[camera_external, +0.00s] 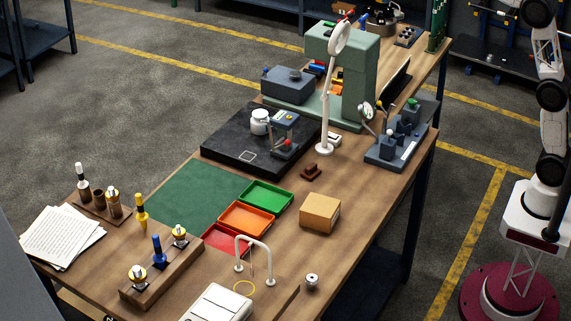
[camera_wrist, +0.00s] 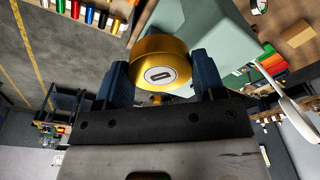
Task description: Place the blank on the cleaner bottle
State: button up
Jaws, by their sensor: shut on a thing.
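The blank, a gold-coloured round piece with a white label on its face (camera_wrist: 162,65), sits between the two dark blue fingers of my gripper (camera_wrist: 164,78) in the wrist view. The fingers press on its two sides.
A small grey-blue stand (camera_external: 285,133) is close to the right of the bottle. A white-armed lamp (camera_external: 326,110) and a tall green press (camera_external: 362,75) rise nearby. Green (camera_external: 265,196) and orange (camera_external: 246,217) trays and a cardboard box (camera_external: 320,213) lie in front.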

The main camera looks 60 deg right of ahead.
notch_tip(320, 180, down, 33)
jog(key=w+a+m+h, duration=0.1)
jog(key=a+m, duration=0.1)
jog(key=m, duration=0.6)
jog(key=w+a+r+m, duration=0.1)
jog(key=w+a+r, duration=0.1)
jog(key=w+r, duration=1.05)
jog(key=w+a+r+m, duration=0.1)
jog(key=w+r, duration=0.9)
jog(key=r, duration=0.6)
jog(key=w+a+f+n, duration=0.25)
jog(key=a+f, duration=0.35)
jog(key=a, duration=0.7)
jog(key=w+a+f+n, duration=0.1)
jog(key=w+a+f, duration=0.3)
jog(key=a, duration=0.8)
jog(key=shift+s+a+f+n+y, duration=0.15)
jog(key=shift+s+a+f+n, duration=0.4)
jog(key=shift+a+f, duration=2.3)
jog(key=shift+s+a+f+n+y, duration=0.15)
jog(key=shift+a+f+n, duration=0.8)
jog(key=shift+a+f, duration=1.9)
jog(key=shift+s+a+f+n+y, duration=0.1)
jog(key=shift+s+a+f+n, duration=0.5)
jog(key=shift+a+f, duration=2.25)
